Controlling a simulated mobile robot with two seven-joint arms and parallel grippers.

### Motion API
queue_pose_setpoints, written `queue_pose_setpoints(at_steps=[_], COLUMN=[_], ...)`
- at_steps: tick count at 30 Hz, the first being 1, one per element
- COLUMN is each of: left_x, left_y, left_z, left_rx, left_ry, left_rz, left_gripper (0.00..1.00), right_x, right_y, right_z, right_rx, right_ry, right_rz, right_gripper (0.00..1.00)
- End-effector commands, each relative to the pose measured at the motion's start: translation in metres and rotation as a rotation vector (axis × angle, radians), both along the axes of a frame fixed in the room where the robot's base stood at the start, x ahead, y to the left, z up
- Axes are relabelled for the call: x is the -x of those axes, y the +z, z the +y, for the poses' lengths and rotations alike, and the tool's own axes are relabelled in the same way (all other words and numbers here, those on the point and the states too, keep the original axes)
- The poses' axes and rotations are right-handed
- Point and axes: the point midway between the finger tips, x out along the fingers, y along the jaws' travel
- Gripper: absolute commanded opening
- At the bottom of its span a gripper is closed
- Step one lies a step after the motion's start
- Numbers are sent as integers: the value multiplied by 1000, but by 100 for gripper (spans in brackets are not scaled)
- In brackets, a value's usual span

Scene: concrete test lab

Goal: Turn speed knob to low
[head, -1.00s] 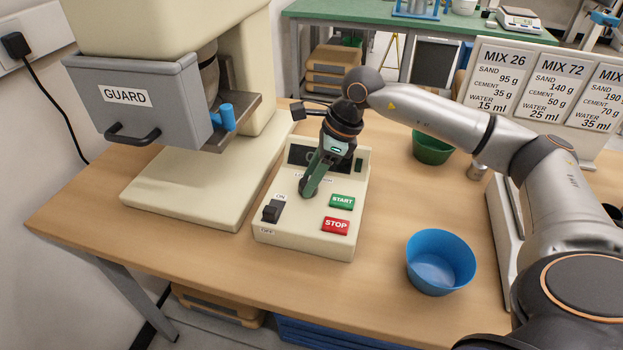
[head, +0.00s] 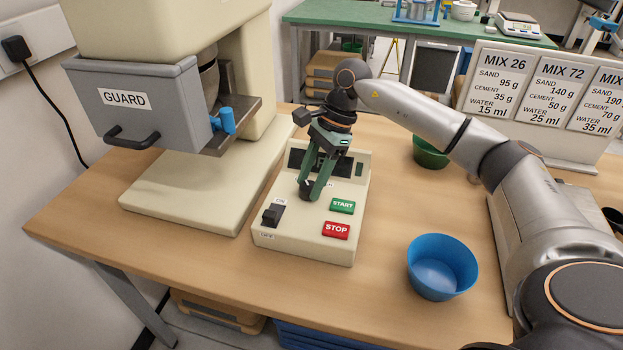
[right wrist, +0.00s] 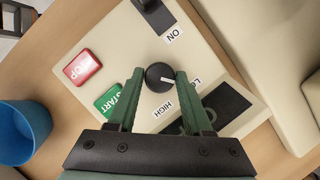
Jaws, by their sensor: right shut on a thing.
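The cream control box (head: 283,240) stands on the bench with its sloped panel facing up. Its round dark speed knob (right wrist: 159,77) has a small white mark on it, and the LOW (right wrist: 196,82) and HIGH (right wrist: 162,108) labels are beside it. The exact setting is hard to read. My right gripper (head: 311,191) reaches down to the panel, and its green fingers are shut on the knob, one on either side in the right wrist view (right wrist: 159,75). The LOW label is partly hidden by a finger. My left gripper is not in view.
The panel also has a green START button (head: 342,206), a red STOP button (head: 336,230) and a black ON switch (head: 273,214). The mixer with its grey guard (head: 140,105) stands to the left. A blue bowl (head: 442,267) is to the right, a green bowl (head: 431,153) behind.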

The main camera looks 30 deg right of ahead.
Motion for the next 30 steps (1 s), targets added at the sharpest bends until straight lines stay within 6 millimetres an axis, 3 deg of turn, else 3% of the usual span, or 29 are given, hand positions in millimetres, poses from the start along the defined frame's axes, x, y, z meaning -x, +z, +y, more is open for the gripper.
queue_pose_setpoints(at_steps=[11, 12, 19, 30], left_x=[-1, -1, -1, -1], left_y=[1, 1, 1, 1], left_z=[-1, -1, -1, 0], left_rx=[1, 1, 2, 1], left_ry=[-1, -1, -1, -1], left_rz=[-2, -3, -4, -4], left_gripper=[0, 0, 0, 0], right_x=[0, 0, 0, 0], right_y=[1, 1, 0, 8], right_z=[0, 1, 0, -3], right_rx=[-1, -1, 0, 0], right_ry=[6, 6, 6, 3], right_rz=[-4, -4, -2, -3], right_gripper=[0, 54, 79, 80])
